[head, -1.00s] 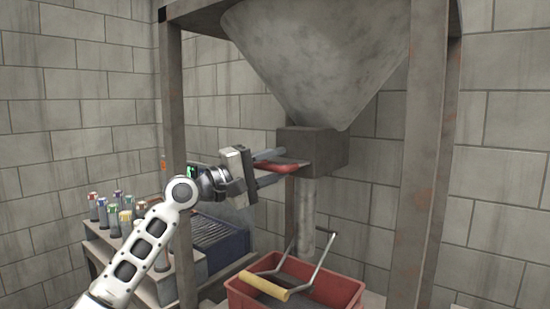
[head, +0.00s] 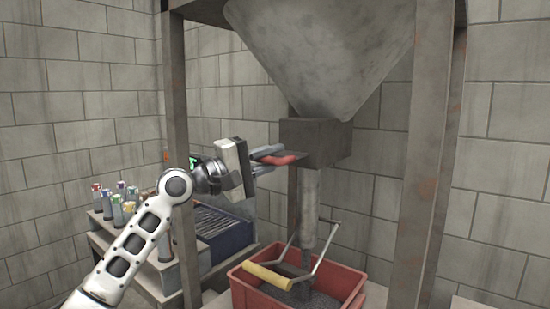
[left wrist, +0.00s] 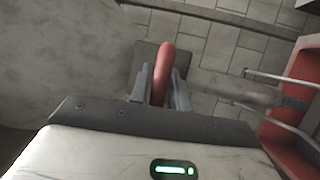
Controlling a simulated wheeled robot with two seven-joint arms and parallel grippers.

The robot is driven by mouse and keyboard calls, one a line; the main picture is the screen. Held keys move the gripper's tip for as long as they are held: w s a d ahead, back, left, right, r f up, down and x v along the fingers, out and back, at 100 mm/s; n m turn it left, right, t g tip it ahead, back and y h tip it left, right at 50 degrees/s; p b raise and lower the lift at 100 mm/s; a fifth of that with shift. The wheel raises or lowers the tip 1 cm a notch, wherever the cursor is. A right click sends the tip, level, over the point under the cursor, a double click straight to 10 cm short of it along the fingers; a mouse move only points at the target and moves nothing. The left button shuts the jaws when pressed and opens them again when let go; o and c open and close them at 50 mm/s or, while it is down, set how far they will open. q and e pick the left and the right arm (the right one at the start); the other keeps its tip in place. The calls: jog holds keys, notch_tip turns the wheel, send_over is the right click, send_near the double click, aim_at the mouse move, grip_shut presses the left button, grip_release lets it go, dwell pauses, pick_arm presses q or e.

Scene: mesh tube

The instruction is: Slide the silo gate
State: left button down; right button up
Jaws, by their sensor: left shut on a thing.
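The silo hopper (head: 320,55) narrows down to a dark gate housing (head: 316,142). A red gate handle (head: 280,160) sticks out from the housing's left side. My left gripper (head: 268,161) comes in from the left and is shut on this handle. In the left wrist view the red handle (left wrist: 163,72) lies between the two fingers, with the housing behind it. A grey tube (head: 309,205) hangs below the housing. My right gripper is not in view.
Dark grains lie in the crate, and a yellow-gripped carrying handle (head: 268,277) stands across it. Steel frame posts (head: 425,160) flank the hopper. Several capped bottles (head: 117,207) and a dark blue bin (head: 222,230) stand on a bench at left.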

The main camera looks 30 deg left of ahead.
pick_arm(q)
jog(key=c, duration=1.4)
grip_release()
jog(key=shift+r, duration=0.25)
jog(key=shift+f, duration=0.1)
